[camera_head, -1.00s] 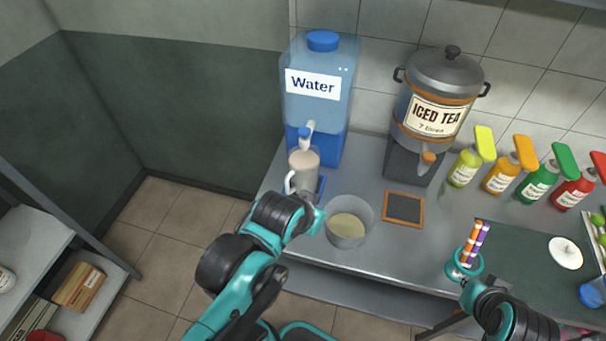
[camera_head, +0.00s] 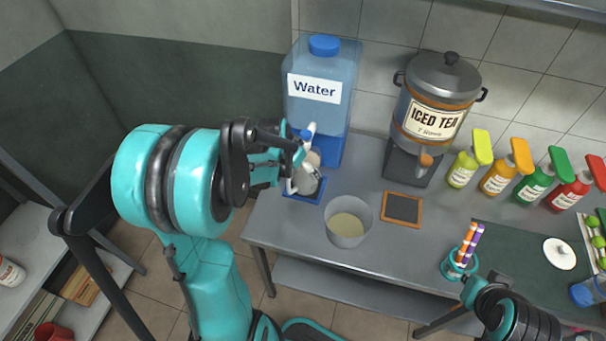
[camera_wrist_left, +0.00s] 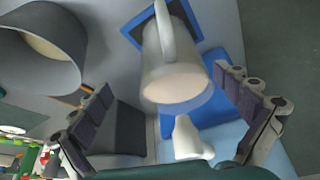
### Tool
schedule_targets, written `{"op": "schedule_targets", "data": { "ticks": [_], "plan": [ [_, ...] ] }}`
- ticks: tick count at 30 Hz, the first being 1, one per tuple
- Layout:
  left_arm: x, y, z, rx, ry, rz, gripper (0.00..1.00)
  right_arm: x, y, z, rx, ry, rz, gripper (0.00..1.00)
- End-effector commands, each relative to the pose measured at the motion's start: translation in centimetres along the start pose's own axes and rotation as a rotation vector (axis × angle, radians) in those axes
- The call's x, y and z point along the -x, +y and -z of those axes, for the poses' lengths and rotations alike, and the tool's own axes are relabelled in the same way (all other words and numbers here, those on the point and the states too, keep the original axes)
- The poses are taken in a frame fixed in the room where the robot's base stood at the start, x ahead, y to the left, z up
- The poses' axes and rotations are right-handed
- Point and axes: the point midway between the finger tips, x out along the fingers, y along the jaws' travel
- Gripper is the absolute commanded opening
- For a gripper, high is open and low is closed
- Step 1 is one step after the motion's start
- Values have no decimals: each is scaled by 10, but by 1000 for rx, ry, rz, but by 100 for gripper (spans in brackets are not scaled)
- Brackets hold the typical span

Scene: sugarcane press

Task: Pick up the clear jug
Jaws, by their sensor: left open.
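The clear jug (camera_head: 309,181) stands at the blue-edged square tray (camera_head: 318,197), under the water dispenser's spout, partly hidden by my left gripper. In the left wrist view the jug (camera_wrist_left: 172,62) looks translucent grey with a pale bottom or contents and a handle at the top. My left gripper (camera_head: 288,165) is open at the left side of the jug. In the wrist view its fingers (camera_wrist_left: 163,85) are spread, with the jug between them and a gap on each side. My right gripper (camera_head: 474,285) is low right, beside the straw cup; its fingers are unclear.
The water dispenser (camera_head: 326,75) stands right behind the jug. A grey pot (camera_head: 347,237) stands close to its right, with a small framed board (camera_head: 403,208) beyond. The iced tea urn (camera_head: 432,110) and several bottles (camera_head: 497,178) line the back. A straw cup (camera_head: 455,268) stands at the front right.

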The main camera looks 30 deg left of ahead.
Motion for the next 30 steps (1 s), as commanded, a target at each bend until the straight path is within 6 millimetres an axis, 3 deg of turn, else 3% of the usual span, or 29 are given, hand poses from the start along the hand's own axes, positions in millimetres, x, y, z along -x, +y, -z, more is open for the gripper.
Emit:
{"op": "schedule_targets", "data": {
  "ticks": [6,22,30],
  "plan": [
    [-23,-20,-4,-13,-13,-16,100,2,0,2,0,0,0,0],
    [-92,-16,-4,-16,-13,-17,100,-19,0,-14,0,0,0,0],
    [-101,-16,-4,-15,-12,-17,100,-20,0,-14,0,0,0,0]
  ]
}}
